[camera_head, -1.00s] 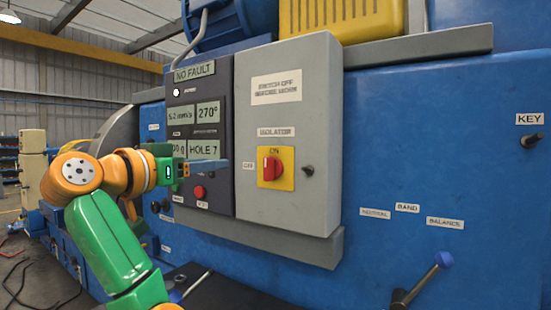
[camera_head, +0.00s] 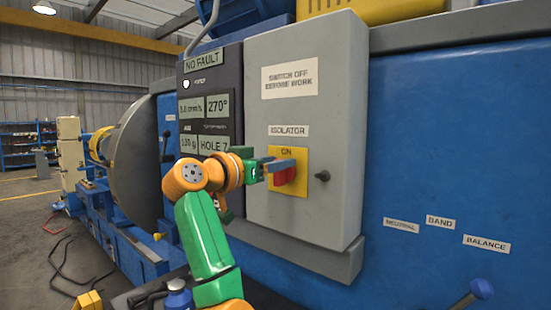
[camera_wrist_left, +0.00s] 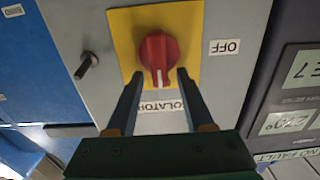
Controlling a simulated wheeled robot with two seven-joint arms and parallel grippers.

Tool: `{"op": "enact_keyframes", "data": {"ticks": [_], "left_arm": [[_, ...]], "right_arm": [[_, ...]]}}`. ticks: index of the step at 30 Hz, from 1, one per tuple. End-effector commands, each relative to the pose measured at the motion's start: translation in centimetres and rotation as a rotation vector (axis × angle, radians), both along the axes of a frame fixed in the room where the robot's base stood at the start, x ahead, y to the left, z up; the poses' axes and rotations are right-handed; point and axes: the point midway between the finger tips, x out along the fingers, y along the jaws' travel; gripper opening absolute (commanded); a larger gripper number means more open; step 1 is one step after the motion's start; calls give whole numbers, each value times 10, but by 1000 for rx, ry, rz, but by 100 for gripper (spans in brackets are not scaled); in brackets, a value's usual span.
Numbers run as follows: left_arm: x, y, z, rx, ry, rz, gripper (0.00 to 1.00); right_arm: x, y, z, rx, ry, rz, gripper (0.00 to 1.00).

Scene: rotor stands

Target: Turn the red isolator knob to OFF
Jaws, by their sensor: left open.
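The red isolator knob (camera_head: 288,185) sits on a yellow plate (camera_head: 301,158) on the grey box, partly hidden by my left gripper (camera_head: 283,169). The knob also shows in the left wrist view (camera_wrist_left: 158,54). Its white mark points toward the ISOLATOR label, the side marked ON in the head view. The OFF label (camera_wrist_left: 224,46) is to the right in the wrist view; my gripper hides it in the head view. My left gripper is open, its fingertips near the knob's marked end, one to each side. I cannot tell whether they touch it. My right gripper is not in view.
A dark knob (camera_head: 322,176) sticks out of the grey box (camera_head: 330,90) right of the plate. The display panel (camera_head: 210,85) is to its left. A blue-tipped lever (camera_head: 481,288) stands at the lower right.

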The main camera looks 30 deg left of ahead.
Motion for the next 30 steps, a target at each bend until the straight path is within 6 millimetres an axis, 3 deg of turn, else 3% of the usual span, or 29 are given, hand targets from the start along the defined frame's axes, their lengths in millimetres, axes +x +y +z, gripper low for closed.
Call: {"op": "enact_keyframes", "data": {"ticks": [1, 6, 7, 20, 30], "left_arm": [[0, 0, 0, 0, 0, 0, 50], [0, 0, 0, 0, -1, 0, 4], [0, 0, 0, 0, -1, 0, 0], [-1, 2, 0, -55, 3, 1, 0], [0, 9, -1, -314, 23, 3, 0]], "right_arm": [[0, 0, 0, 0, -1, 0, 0], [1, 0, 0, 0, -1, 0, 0], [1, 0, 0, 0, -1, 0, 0], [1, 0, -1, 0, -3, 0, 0], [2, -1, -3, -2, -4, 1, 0]]}}
